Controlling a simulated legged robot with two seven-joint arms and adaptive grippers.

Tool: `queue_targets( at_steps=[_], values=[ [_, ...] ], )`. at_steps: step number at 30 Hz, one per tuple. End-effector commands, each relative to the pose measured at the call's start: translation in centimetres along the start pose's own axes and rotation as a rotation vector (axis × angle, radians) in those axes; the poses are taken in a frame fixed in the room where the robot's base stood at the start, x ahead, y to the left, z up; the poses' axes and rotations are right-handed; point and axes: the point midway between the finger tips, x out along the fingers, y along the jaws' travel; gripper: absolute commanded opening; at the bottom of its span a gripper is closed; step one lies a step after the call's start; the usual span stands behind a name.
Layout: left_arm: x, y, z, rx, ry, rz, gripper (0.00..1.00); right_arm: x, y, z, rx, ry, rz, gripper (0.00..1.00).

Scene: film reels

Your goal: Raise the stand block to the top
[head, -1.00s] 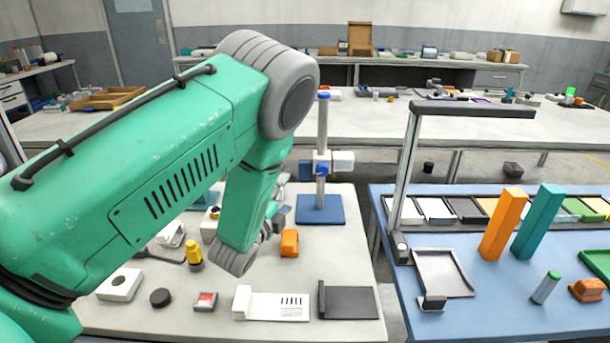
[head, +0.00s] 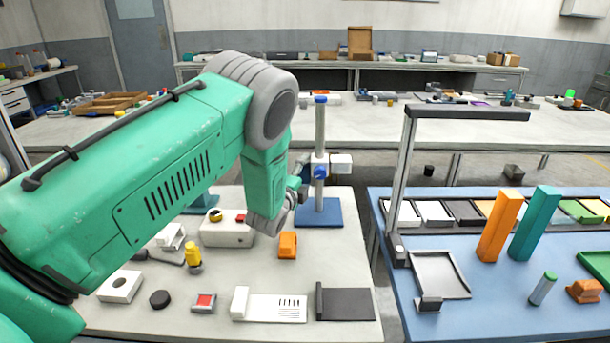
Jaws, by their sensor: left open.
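The stand has a blue base (head: 322,214) and an upright grey column (head: 320,126) at the back of the near left table. Its white stand block (head: 340,164) sits partway up the column, with a blue knob (head: 320,172) on the front. A blue cap tops the column. My left gripper (head: 301,178) is just left of the block, partly hidden behind my own wrist. Its dark fingers are open, and I see nothing held. I cannot tell whether they touch the block. My right gripper is not in view.
An orange piece (head: 288,245) lies in front of the stand. A white box with a red button (head: 228,232) and a yellow-topped item (head: 193,254) stand to the left. A blue table (head: 480,300) with a dark-topped lamp post stands to the right, across a gap.

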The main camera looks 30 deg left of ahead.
Motion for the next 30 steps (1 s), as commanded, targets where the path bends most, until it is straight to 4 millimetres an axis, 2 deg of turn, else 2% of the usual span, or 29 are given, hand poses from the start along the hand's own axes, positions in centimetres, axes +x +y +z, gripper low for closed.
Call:
queue_targets(
  at_steps=[1, 2, 6, 7, 8, 14, 21, 24, 27, 30],
  values=[
    [0.1, 0.0, -0.1, -0.001, 0.005, -0.001, 0.70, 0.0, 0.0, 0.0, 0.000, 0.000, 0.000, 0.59],
    [0.1, 0.1, -0.1, -0.001, 0.006, -0.001, 0.66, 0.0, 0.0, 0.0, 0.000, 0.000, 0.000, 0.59],
    [0.1, 0.1, -0.1, -0.002, 0.006, -0.001, 0.16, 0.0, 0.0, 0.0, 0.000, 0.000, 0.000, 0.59],
    [0.1, 0.1, 0.0, -0.002, 0.006, -0.002, 0.06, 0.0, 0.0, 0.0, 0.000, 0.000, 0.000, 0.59],
    [0.1, 0.1, 0.0, -0.002, 0.006, -0.002, 0.00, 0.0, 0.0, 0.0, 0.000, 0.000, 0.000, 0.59],
    [0.2, -0.8, 0.1, -0.001, 0.002, -0.003, 0.00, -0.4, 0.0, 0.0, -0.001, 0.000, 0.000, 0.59],
    [0.2, -7.4, 0.2, 0.002, 0.001, -0.017, 0.00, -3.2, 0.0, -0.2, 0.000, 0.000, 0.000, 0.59],
    [0.2, -9.5, 0.3, 0.000, 0.000, -0.020, 0.00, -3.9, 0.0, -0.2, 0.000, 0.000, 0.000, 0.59],
    [0.2, -10.7, 0.3, -0.001, 0.000, -0.021, 0.00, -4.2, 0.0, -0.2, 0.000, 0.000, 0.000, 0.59],
    [0.2, -11.0, 0.4, -0.002, -0.001, -0.021, 0.00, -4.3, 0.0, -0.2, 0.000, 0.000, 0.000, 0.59]
  ],
)
